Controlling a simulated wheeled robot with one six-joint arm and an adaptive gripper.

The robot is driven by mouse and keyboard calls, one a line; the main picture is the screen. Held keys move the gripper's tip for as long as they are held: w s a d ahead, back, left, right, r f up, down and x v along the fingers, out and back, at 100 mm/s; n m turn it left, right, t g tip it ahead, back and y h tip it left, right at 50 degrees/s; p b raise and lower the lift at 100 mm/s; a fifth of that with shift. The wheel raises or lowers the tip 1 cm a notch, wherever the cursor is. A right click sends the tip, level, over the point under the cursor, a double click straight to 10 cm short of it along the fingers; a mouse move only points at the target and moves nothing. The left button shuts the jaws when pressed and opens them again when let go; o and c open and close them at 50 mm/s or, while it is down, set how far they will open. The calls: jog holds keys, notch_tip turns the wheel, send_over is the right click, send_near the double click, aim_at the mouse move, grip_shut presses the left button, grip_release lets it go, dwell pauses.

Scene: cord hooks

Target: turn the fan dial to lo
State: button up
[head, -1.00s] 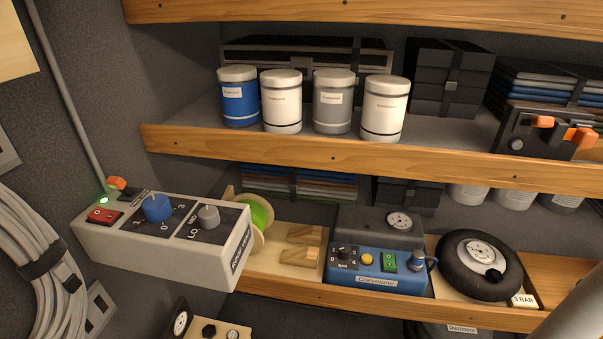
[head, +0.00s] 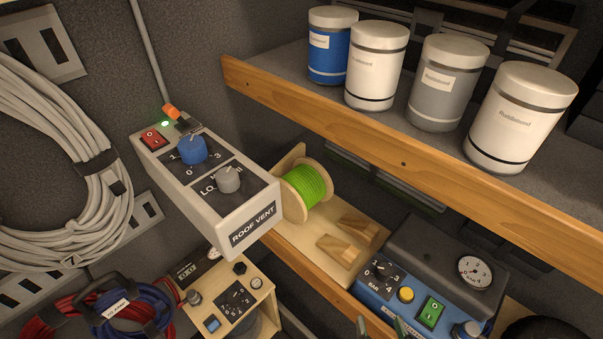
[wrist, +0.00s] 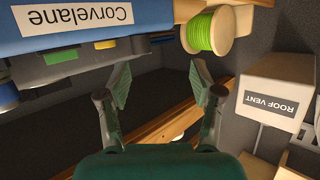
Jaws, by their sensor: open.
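The white ROOF VENT box (head: 215,205) is on the left of the head view, with its labelled end also in the wrist view (wrist: 277,95). On its top sit a blue dial (head: 192,150) marked with numbers and a smaller grey dial (head: 229,180) with LO printed at its left. The other marks by the grey dial are partly hidden, and I cannot tell exactly where it points. My gripper (wrist: 162,82) is open and empty in the wrist view, over the lower shelf area. Its fingertips show at the bottom of the head view (head: 380,327), apart from the box.
A red switch (head: 151,138) and a lit green lamp are on the box. A green cord spool (head: 305,186) stands close to its right. A blue compressor (head: 385,290) is lower right. The shelf with several cans (head: 404,164) overhangs at right. Coiled cable hangs at left.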

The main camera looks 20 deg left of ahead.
jog(key=w+a+r+n+g+y, duration=0.1)
jog(key=w+a+r+n+y, duration=0.1)
jog(key=w+a+r, duration=0.4)
jog(key=n+g+y, duration=0.4)
jog(key=n, duration=0.1)
send_near(227, 175)
jog(key=x, duration=1)
jog(key=shift+w+a+f, duration=0.1)
jog(key=shift+a, duration=0.05)
jog(key=c, duration=1.2)
